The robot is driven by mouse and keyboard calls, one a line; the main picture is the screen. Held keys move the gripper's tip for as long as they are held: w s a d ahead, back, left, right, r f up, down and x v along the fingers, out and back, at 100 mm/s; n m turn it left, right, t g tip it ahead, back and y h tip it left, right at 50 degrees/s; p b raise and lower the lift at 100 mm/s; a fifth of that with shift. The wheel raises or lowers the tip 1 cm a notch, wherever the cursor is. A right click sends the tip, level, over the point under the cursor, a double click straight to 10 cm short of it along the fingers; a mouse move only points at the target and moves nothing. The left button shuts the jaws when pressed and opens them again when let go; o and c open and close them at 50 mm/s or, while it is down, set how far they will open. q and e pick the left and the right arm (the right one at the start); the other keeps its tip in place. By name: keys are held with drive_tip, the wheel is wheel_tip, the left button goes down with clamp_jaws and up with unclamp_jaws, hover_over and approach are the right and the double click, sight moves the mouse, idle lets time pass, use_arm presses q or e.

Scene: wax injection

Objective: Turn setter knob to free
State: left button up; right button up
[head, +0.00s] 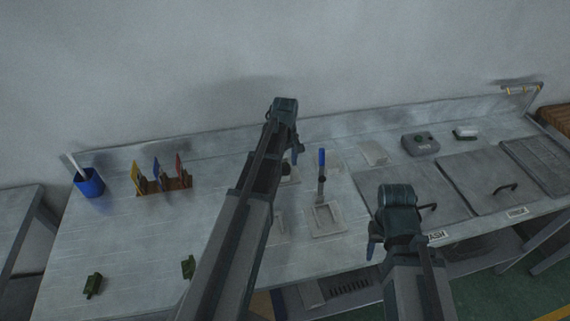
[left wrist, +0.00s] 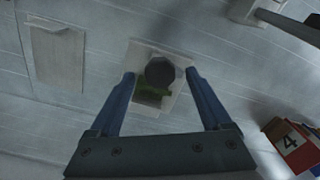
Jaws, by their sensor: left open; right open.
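A dark round knob (left wrist: 160,72) stands on a small pale plate (left wrist: 143,50) in the left wrist view. A green piece (left wrist: 152,93) shows on the plate just below the knob. My left gripper (left wrist: 160,74) is open, with one blue finger on each side of the knob and a gap to it on both sides. In the head view my left gripper (head: 296,152) is over the bench, and my arm mostly hides the plate there. The knob's pointer or markings cannot be made out. My right gripper (head: 373,240) is open and empty over the front of the bench.
A blue cup (head: 88,183) and coloured cards in a rack (head: 166,186) stand at left. Green pieces (head: 93,285) lie in front. Lidded bins (head: 484,180) fill the right.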

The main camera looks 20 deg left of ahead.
sight(285, 169)
use_arm(q)
wheel_tip(285, 169, up, 13)
drive_tip(key=p, duration=1.2)
use_arm(e)
wheel_tip(285, 169, up, 13)
use_arm(q)
drive_tip(key=shift+s+f, duration=0.1)
use_arm(e)
drive_tip(key=shift+s+f, duration=0.1)
